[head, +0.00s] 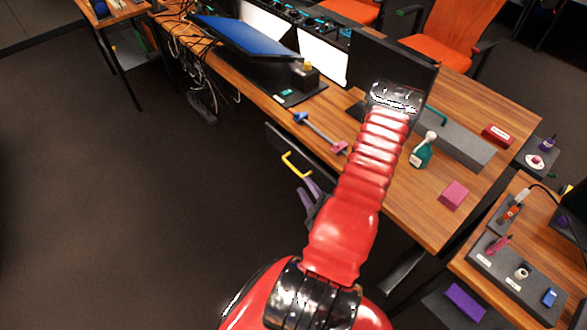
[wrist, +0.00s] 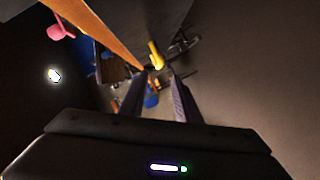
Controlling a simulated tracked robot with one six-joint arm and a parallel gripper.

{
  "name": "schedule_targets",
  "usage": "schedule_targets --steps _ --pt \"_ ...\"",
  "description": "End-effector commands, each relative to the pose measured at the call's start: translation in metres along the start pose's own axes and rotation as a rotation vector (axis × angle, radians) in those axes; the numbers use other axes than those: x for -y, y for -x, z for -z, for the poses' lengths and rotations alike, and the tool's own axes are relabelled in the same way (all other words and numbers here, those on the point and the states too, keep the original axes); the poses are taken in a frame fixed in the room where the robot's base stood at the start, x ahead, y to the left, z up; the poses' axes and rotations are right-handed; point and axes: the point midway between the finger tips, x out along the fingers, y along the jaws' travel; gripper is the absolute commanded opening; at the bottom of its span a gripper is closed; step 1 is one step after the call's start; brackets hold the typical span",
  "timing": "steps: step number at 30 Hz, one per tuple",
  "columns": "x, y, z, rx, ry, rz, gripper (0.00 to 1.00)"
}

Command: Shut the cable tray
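The dark grey panel (head: 281,141) with a yellow handle (head: 292,163) sits below the desk's front edge; I take it for the cable tray. My arm hides its right part, and how far out it stands is hard to tell. The yellow handle also shows in the wrist view (wrist: 156,56), in front of a grey surface (wrist: 158,20). My gripper (head: 312,188), with purple fingers, is close to the handle, on its lower right in the head view. In the wrist view its fingers (wrist: 160,80) are apart with nothing held, and the handle shows just beyond the fingertips.
The wooden desk (head: 405,205) carries a blue and pink rod-like fixture (head: 320,132), a green bottle (head: 422,152), a pink block (head: 454,195) and a monitor (head: 390,65). Cables (head: 195,70) hang under the desk at left. The floor (head: 130,220) at left is clear.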

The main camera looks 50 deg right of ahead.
Motion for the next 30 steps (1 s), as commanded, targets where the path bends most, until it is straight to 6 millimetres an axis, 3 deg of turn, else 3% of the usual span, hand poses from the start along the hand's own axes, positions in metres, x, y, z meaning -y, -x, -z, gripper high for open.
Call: schedule_targets --steps 24,30 --pt "0.0 -0.105 0.001 -0.003 0.001 0.0 0.29" --pt "0.0 -0.117 0.001 -0.001 0.0 0.001 0.29"
